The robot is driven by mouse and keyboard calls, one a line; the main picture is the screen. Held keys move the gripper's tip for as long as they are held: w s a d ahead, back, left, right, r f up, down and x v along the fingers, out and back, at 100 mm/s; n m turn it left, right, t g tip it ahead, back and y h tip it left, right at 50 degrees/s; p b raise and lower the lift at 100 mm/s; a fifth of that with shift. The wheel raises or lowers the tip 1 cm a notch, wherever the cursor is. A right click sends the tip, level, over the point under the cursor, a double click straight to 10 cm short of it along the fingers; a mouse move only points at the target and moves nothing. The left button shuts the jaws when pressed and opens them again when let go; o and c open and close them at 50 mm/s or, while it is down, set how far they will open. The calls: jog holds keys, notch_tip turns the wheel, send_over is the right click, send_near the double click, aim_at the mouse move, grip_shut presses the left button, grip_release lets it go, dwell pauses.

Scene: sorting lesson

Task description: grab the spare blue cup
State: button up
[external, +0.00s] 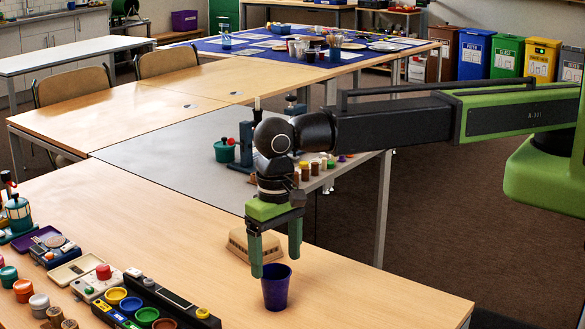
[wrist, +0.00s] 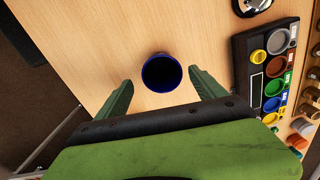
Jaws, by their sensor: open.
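A dark blue cup (external: 276,288) stands upright on the near wooden table (external: 180,215), close to its front right part. In the wrist view the cup (wrist: 162,73) shows from above, its rim blue and its inside dark. My gripper (external: 275,262) points down just above and behind the cup, with its green fingers apart. In the wrist view the gripper (wrist: 160,82) is open, with one finger on each side of the cup and a gap between each finger and the cup. Nothing is held.
A tan slotted block (external: 240,245) sits just behind the cup. A dark sorting tray (external: 150,300) with coloured round wells lies to the left, with several small pots and devices beyond it. The table's right edge is near the cup. The wood around the cup is mostly clear.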

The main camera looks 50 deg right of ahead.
aim_at(275, 272)
notch_tip(275, 272, down, 4)
jog(key=b, duration=0.3)
jog(key=shift+a+f, duration=0.1)
jog(key=shift+a, duration=0.05)
jog(key=shift+r, duration=0.2)
jog(key=c, duration=1.4)
